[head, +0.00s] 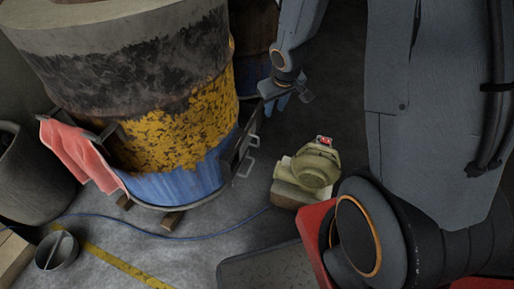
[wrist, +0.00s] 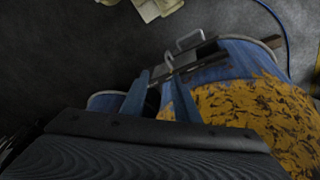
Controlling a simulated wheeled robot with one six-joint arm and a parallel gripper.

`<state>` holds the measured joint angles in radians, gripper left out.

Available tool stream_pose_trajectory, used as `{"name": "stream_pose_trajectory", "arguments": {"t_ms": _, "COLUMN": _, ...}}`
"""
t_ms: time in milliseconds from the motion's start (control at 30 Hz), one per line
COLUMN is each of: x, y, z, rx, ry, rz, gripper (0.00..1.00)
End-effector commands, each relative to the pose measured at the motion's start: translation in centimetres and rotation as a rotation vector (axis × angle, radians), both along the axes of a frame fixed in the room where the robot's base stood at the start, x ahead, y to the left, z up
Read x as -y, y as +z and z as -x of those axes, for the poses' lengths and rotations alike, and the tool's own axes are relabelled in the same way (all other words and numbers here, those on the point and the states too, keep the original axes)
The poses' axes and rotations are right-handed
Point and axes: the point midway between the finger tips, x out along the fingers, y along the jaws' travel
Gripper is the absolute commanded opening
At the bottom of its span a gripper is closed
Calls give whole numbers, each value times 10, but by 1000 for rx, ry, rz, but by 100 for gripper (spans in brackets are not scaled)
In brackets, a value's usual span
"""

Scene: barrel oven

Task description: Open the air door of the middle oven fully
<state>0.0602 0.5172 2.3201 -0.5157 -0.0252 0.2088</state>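A barrel oven (head: 175,110) with worn grey, yellow and blue paint stands at the left in the head view; its yellow and blue side (wrist: 235,100) fills the right of the wrist view. Low on its side is a dark metal door frame with a pale bracket handle (head: 245,167); handles also show in the wrist view (wrist: 188,40). I cannot tell the door's exact opening. My gripper (head: 276,106) is in front of the barrels, above these handles. In the wrist view its two blue-grey fingers (wrist: 158,78) are apart with nothing clearly between them.
A second barrel (head: 256,45) stands behind the first, partly hidden. A beige machine (head: 312,168) sits on the floor to the right of the door. A red cloth (head: 78,153) hangs at the left. A blue cable (head: 190,237) crosses the floor; a metal pot (head: 57,252) stands at lower left.

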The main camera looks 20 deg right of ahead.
Motion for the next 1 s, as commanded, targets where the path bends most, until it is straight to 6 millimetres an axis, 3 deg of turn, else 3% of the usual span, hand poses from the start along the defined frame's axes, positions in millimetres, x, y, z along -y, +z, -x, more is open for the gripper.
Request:
{"name": "stream_pose_trajectory", "arguments": {"t_ms": 33, "x": -1, "y": -30, "z": -10, "rx": 3, "ry": 10, "rz": -5, "gripper": 28}}
{"name": "stream_pose_trajectory", "arguments": {"t_ms": 100, "x": -2, "y": -55, "z": -20, "rx": 11, "ry": 23, "rz": -13, "gripper": 28}}
{"name": "stream_pose_trajectory", "arguments": {"t_ms": 300, "x": -8, "y": -126, "z": -47, "rx": 32, "ry": 68, "rz": -38, "gripper": 28}}
{"name": "stream_pose_trajectory", "arguments": {"t_ms": 500, "x": -14, "y": -181, "z": -66, "rx": 48, "ry": 103, "rz": -63, "gripper": 28}}
{"name": "stream_pose_trajectory", "arguments": {"t_ms": 633, "x": -16, "y": -199, "z": -72, "rx": 53, "ry": 115, "rz": -75, "gripper": 28}}
{"name": "stream_pose_trajectory", "arguments": {"t_ms": 1000, "x": -19, "y": -220, "z": -79, "rx": 56, "ry": 123, "rz": -80, "gripper": 28}}
